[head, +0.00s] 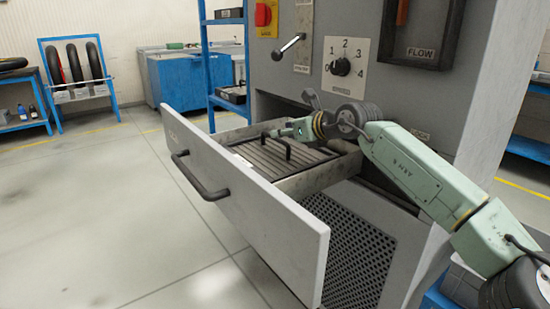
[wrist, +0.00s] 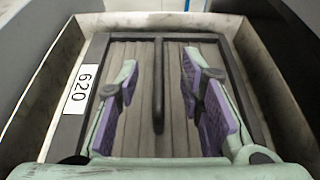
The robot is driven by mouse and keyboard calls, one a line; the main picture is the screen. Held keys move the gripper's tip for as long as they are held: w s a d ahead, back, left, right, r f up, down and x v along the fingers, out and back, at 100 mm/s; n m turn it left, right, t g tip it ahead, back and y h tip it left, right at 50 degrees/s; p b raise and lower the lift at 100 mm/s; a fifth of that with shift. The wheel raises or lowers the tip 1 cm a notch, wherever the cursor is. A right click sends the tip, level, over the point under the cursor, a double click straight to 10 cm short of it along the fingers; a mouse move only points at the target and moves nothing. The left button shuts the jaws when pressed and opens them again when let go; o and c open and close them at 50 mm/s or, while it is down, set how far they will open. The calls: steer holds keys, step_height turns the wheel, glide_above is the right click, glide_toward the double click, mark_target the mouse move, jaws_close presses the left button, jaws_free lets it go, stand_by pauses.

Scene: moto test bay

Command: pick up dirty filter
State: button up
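The dirty filter (head: 262,158) is a grey pleated panel in a dark frame, lying in the pulled-out drawer (head: 245,195). My gripper (head: 285,131) reaches over the drawer from the right. In the wrist view my gripper (wrist: 160,78) is open, its purple-padded fingers on either side of the handle with gaps. I cannot tell how far above the filter the fingertips are.
The drawer walls (wrist: 55,85) stand close around the filter. The grey cabinet (head: 350,85) with its dial (head: 341,67) and lever (head: 289,46) rises behind. The drawer front has a dark bar handle (head: 200,180). The floor to the left is clear.

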mark_target(275, 150)
steer(key=x, duration=0.3)
steer(key=f+p+x, duration=0.1)
steer(key=x, duration=0.1)
steer(key=shift+a+f, duration=0.1)
steer(key=shift+f, duration=0.1)
jaws_close()
stand_by(0.3)
stand_by(0.6)
steer(key=shift+r, duration=0.15)
